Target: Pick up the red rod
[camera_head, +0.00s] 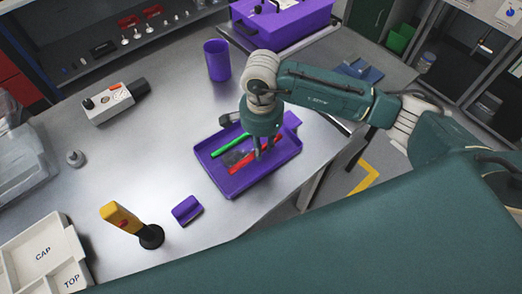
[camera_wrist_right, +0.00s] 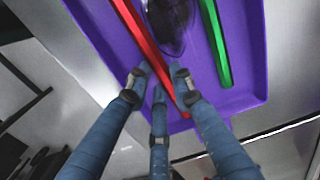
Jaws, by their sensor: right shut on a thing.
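The red rod (camera_head: 239,165) lies in the purple tray (camera_head: 255,179) on the metal table, beside a green rod (camera_head: 230,145). In the wrist view the red rod (camera_wrist_right: 139,34) runs slantwise between the fingertips of my right gripper (camera_wrist_right: 161,78). The right gripper (camera_head: 260,150) points down into the tray in the head view and is shut on the red rod near one end. The rod still appears to be in the tray; whether it touches the floor is unclear. The green rod (camera_wrist_right: 215,45) is apart from the fingers. My left gripper is not in view.
A dark, clear-looking piece (camera_wrist_right: 172,20) lies between the rods. A purple cup (camera_head: 217,61) and a purple bin (camera_head: 281,24) stand behind the tray. A small purple block (camera_head: 187,209) and a yellow-handled tool (camera_head: 122,218) are in front left. The table's right edge is close.

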